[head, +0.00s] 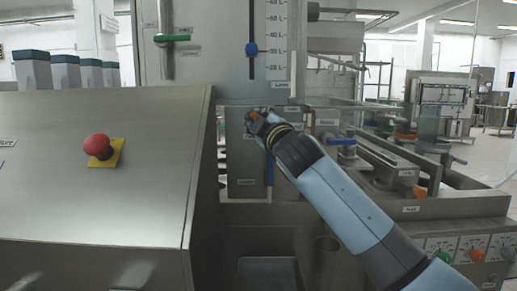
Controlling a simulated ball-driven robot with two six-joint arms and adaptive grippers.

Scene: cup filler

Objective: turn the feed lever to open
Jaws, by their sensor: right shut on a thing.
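My right arm comes in from the lower right. Its gripper (256,119) is at the front of the steel panel below the level scale, shut on a small part that it mostly hides, which I take to be the feed lever. An orange bit shows at the fingertips. A narrow blue upright strip (269,168) shows just below the wrist; I cannot tell whether it belongs to the lever. The labels nearby are too small to read. My left gripper is not in view.
A sloped steel cabinet (90,200) with a red stop button (97,146) fills the left. A blue valve handle (340,140) is right of my gripper. Coloured knobs (477,255) sit lower right.

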